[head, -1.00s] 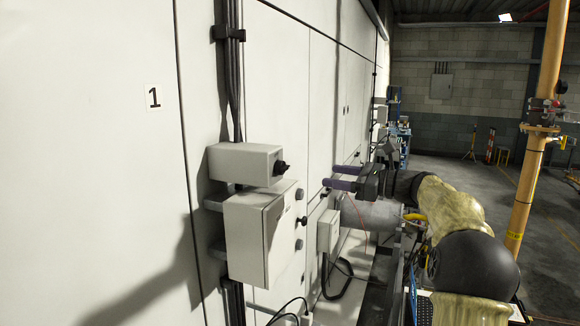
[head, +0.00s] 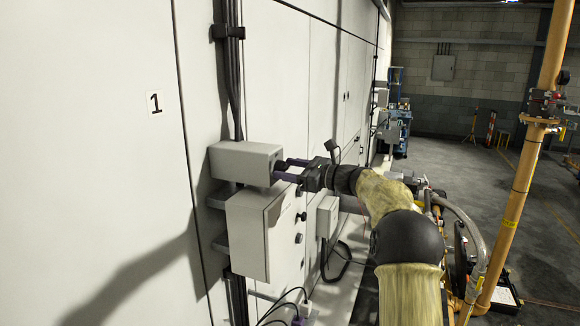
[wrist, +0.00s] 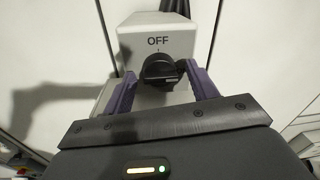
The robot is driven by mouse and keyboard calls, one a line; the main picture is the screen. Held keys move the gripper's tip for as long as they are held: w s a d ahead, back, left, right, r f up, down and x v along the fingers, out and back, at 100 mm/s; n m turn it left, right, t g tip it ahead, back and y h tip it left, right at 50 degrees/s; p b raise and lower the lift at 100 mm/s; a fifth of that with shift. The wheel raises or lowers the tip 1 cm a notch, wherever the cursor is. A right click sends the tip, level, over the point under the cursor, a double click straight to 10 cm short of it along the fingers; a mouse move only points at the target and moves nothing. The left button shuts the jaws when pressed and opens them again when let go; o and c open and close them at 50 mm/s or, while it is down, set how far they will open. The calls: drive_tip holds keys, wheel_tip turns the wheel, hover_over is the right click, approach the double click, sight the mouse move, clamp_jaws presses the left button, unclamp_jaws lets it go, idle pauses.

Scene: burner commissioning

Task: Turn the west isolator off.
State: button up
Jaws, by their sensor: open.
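The isolator box (head: 240,163) is a pale grey box on the white wall panel, below the cables and right of the number 1. It also fills the top of the wrist view (wrist: 185,42), where OFF is printed above a small tick mark. Its black rotary knob (wrist: 158,70) sits below the tick; its exact turn angle is hard to tell. My gripper (head: 281,170) is open, with purple fingers reaching to the box front. In the wrist view, the fingers stand left and right of the knob, and contact is unclear. The head view hides the knob behind the fingers.
A larger grey cabinet (head: 248,240) with dark knobs is mounted just below the box. A smaller grey box (head: 328,216) with a cable is further right. A yellow pipe (head: 530,160) stands at the right. Open floor lies behind.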

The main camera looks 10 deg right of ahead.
drive_tip(key=shift+c, duration=0.5)
drive_tip(key=c, duration=0.8)
drive_tip(key=shift+c, duration=0.3)
